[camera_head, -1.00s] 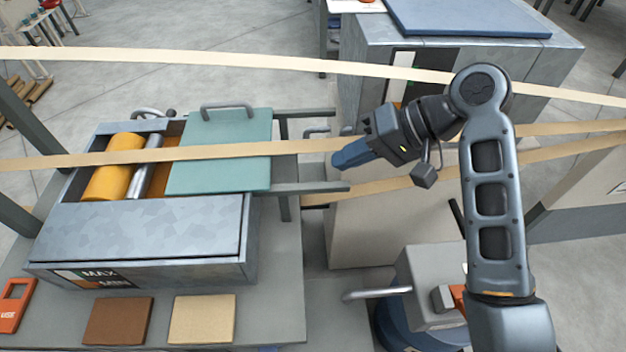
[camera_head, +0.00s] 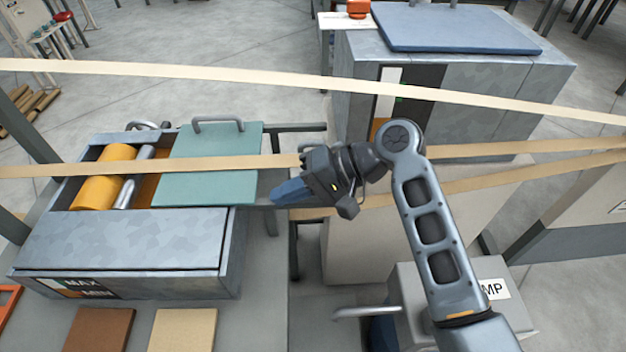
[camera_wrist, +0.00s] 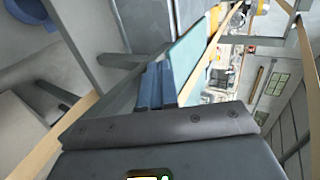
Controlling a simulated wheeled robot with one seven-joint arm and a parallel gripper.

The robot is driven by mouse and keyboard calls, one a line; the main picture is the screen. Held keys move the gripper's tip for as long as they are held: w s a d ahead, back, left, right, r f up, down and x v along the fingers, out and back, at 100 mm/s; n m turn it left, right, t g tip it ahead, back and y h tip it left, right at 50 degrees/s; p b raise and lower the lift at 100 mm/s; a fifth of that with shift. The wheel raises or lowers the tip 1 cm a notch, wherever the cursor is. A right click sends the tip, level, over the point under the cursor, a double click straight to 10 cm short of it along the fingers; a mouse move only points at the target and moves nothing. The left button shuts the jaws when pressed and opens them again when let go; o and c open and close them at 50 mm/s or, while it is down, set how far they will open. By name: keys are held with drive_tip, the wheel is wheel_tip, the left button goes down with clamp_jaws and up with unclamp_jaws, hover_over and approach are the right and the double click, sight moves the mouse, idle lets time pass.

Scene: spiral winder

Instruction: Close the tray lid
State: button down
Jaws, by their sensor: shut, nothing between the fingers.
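The tray lid is a flat teal panel (camera_head: 205,188) with a grey bar handle (camera_head: 218,123) at its far edge. It covers the right part of the grey metal tray (camera_head: 130,240). The left part is open and shows a yellow roller (camera_head: 97,190) and a silver roller (camera_head: 131,182). My gripper (camera_head: 276,196) is shut and empty, its blue fingers pointing left just beside the lid's right edge. In the wrist view the blue fingers (camera_wrist: 154,84) lie close to the teal lid (camera_wrist: 188,58). I cannot tell whether they touch it.
A pale strip (camera_head: 90,167) runs across above the tray and lid and passes behind my gripper. Another strip (camera_head: 200,73) spans higher up. A grey cabinet with a blue top panel (camera_head: 450,28) stands at the back right. Brown (camera_head: 97,330) and tan (camera_head: 182,330) squares lie in front.

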sight(229, 201)
drive_tip(key=shift+a, duration=1.3)
drive_tip(key=a, duration=0.5)
drive_tip(key=shift+w+p, duration=0.15)
drive_tip(key=shift+p, duration=0.2)
